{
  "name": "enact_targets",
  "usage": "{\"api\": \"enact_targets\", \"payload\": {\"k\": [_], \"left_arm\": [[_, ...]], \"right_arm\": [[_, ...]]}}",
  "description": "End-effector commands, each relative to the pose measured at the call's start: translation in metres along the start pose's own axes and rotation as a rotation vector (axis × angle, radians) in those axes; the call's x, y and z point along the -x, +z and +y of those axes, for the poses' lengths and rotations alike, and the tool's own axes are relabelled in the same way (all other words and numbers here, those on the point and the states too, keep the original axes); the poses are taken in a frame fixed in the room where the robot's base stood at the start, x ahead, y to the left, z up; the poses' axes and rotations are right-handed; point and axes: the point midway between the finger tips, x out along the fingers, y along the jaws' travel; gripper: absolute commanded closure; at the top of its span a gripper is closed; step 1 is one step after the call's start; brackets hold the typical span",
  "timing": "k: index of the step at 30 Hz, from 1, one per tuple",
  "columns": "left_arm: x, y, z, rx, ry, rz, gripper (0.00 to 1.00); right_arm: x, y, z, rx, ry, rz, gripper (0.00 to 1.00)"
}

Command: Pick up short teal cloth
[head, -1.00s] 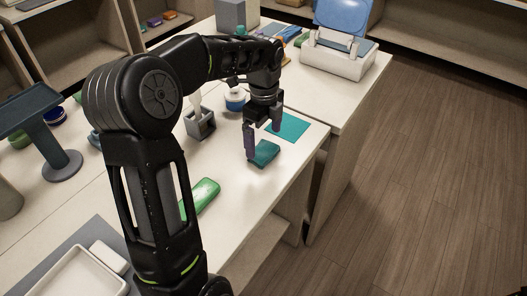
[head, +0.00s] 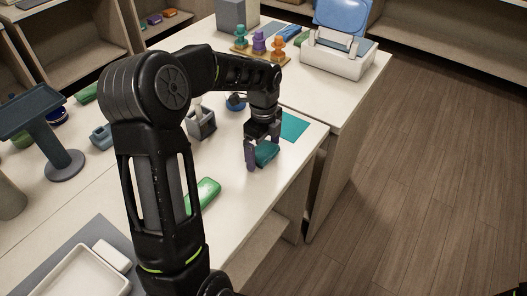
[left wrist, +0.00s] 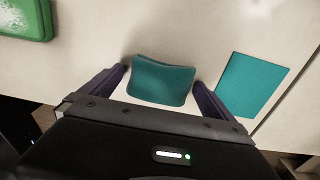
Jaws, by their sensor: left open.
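The short teal cloth (head: 266,153) is a small folded-looking teal piece on the white table near its right edge. It also shows in the left wrist view (left wrist: 162,80), lying between the two purple fingers. My left gripper (head: 263,162) is open and low over the cloth, with one finger on each side of it. In the left wrist view the gripper (left wrist: 160,88) has a small gap on both sides of the cloth. My right gripper is not in view.
A flat teal square (head: 293,126) lies just beyond the cloth; it shows in the left wrist view (left wrist: 252,83). The table edge is close on the right.

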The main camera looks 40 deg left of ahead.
Motion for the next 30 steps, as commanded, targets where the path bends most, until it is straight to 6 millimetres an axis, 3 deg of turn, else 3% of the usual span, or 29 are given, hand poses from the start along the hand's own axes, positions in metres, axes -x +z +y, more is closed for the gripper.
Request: {"api": "enact_targets", "payload": {"k": [11, 30], "left_arm": [[0.0005, -0.0001, -0.0002, 0.000, -0.001, 0.000, 0.01], [0.0006, -0.0001, -0.0002, 0.000, -0.001, 0.000, 0.53]], "right_arm": [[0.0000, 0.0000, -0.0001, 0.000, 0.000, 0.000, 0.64], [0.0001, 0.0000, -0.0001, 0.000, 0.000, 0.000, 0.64]]}}
